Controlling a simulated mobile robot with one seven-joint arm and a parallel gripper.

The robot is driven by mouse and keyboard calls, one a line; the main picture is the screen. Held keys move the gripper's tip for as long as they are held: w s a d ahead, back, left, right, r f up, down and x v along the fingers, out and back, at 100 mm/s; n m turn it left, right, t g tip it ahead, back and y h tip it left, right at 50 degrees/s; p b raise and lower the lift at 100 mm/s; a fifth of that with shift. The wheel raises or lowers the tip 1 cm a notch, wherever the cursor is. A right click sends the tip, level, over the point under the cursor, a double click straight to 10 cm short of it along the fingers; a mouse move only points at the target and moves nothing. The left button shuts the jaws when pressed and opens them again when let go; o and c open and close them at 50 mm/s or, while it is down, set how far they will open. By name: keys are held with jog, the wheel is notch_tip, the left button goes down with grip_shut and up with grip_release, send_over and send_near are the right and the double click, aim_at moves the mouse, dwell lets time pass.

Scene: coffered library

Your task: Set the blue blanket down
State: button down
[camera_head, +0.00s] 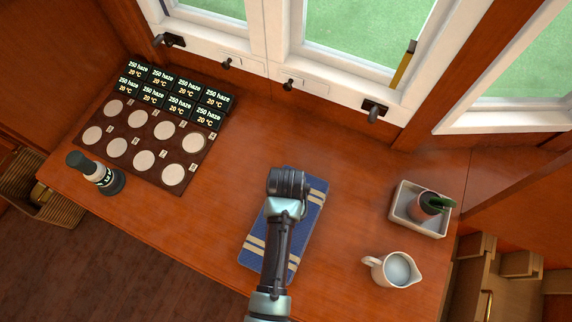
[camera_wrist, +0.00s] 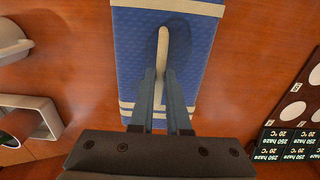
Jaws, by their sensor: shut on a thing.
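The blue blanket (camera_head: 312,205) is a folded rectangle with cream stripes near its ends, at the middle of the wooden counter. It looks flat and level; whether it touches the wood everywhere I cannot tell. In the wrist view the blanket (camera_wrist: 195,55) spreads out under the fingers. My gripper (camera_head: 288,184) is over the blanket's upper middle, and its fingers are hidden from the head view.
A brown board (camera_head: 128,130) with pale discs and black labels lies at the left, beside a dark-topped bottle or stamp (camera_head: 98,174). At the right stand a white jug (camera_head: 386,269) and a tray (camera_head: 405,215) holding a dark green-topped item. Bare counter (camera_head: 200,225) lies left of the blanket.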

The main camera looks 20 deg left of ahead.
jog(key=shift+w+f, duration=0.1)
jog(key=shift+f, duration=0.05)
jog(key=c, duration=0.9)
grip_release()
